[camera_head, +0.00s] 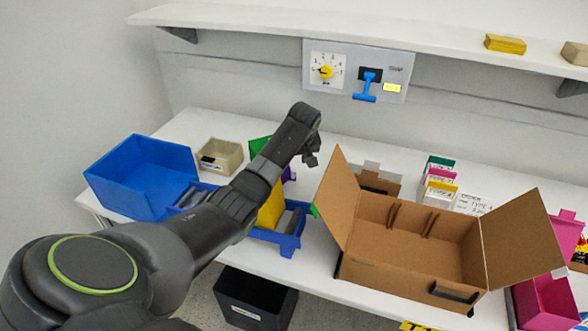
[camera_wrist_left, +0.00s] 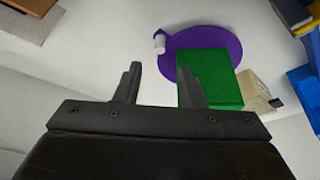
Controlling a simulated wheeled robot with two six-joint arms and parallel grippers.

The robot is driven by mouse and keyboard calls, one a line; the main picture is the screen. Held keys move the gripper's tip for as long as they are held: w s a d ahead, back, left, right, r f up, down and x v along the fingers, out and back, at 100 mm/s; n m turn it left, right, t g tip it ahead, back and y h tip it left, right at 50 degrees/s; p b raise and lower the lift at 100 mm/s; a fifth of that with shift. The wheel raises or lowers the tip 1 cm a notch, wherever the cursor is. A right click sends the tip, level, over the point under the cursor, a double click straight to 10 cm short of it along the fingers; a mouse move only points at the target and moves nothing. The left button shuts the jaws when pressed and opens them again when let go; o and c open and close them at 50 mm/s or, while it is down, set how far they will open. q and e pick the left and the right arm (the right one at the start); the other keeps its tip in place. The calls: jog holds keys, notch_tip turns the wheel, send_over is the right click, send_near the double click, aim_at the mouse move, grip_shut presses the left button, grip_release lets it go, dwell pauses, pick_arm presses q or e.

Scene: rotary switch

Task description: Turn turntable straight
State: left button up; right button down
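The turntable, a purple disc (camera_wrist_left: 228,42), lies on the white table and shows best in the left wrist view. A small white peg (camera_wrist_left: 160,43) stands at its left rim. A green block (camera_wrist_left: 210,75) covers much of the disc. In the head view my left arm hides most of it; only bits of the green block (camera_head: 258,146) and purple disc (camera_head: 290,174) show. My left gripper (camera_head: 312,158) is above the table beside them. In the left wrist view my left gripper (camera_wrist_left: 161,82) is open with nothing between its fingers; the right finger overlaps the green block. My right gripper is out of view.
A blue bin (camera_head: 140,175) and a beige bin (camera_head: 220,155) stand at the left. An open cardboard box (camera_head: 410,235) takes up the table's right front. A wall panel (camera_head: 345,60) holds a yellow dial and a blue lever. A shelf (camera_head: 400,35) runs above.

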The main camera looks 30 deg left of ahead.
aim_at(294, 170)
pick_arm(q)
jog(key=shift+b+x, duration=0.4)
jog(key=shift+x, duration=3.3)
grip_shut()
